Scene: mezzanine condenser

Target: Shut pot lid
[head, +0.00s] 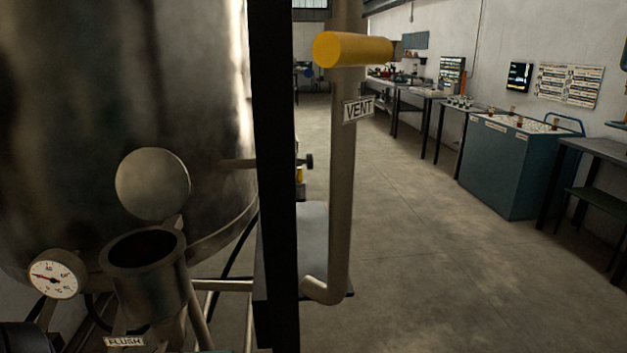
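A metal pot (148,288) with a dark open mouth stands at the lower left, in front of a large steel tank. Its round grey lid (152,184) stands raised behind and above the mouth, tilted up on a hinge at its lower right edge. The pot's mouth is uncovered and its inside is too dark to make out. Neither of my grippers is in view.
The steel tank (110,95) fills the left. A dial gauge (55,275) and a FLUSH label (124,342) sit near the pot. A black post (275,180) and a VENT pipe (342,190) with a yellow handle (352,49) stand right. Open floor (430,270) lies beyond.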

